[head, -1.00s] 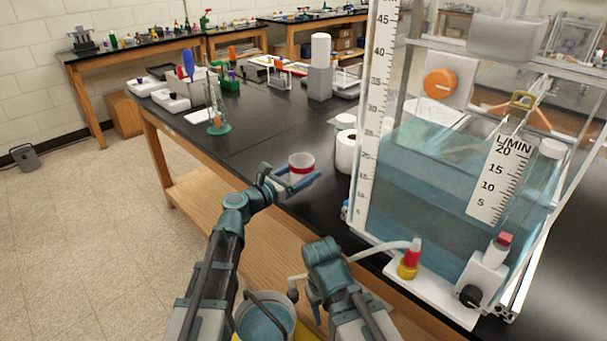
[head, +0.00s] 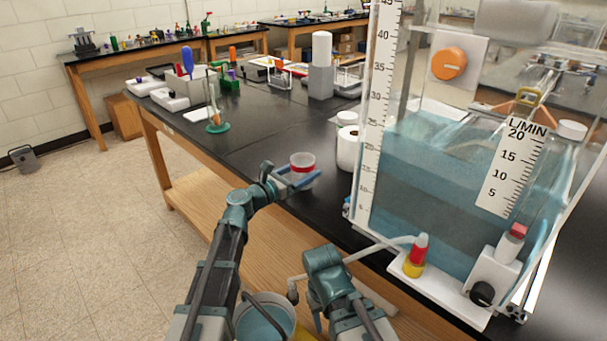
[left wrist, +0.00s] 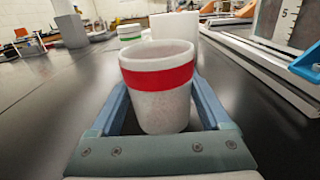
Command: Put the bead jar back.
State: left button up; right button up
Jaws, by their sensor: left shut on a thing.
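The jar (head: 303,165) is a pale, see-through cup shape with a red band. My left gripper (head: 304,181) is shut around it, with one blue finger on each side, over the black bench near its front edge. In the left wrist view the jar (left wrist: 158,98) stands upright between the fingers; I cannot tell whether its base touches the bench. A second jar with a green band (left wrist: 130,36) stands beyond it. My right gripper (head: 311,318) hangs low by the bench front, partly hidden by its own wrist, and its fingers are unclear.
A white roll (head: 347,150) stands behind and right of the jar. A large water tank (head: 450,190) with scales fills the right of the bench. A cylinder on a green foot (head: 217,127) stands to the left. Black bench top (head: 262,140) is clear between them.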

pick_arm(q)
jog(key=shift+f, duration=0.2)
jog(key=o, duration=1.3)
jog(key=shift+c, duration=0.2)
jog(key=shift+r, duration=0.2)
jog(key=v, duration=1.2)
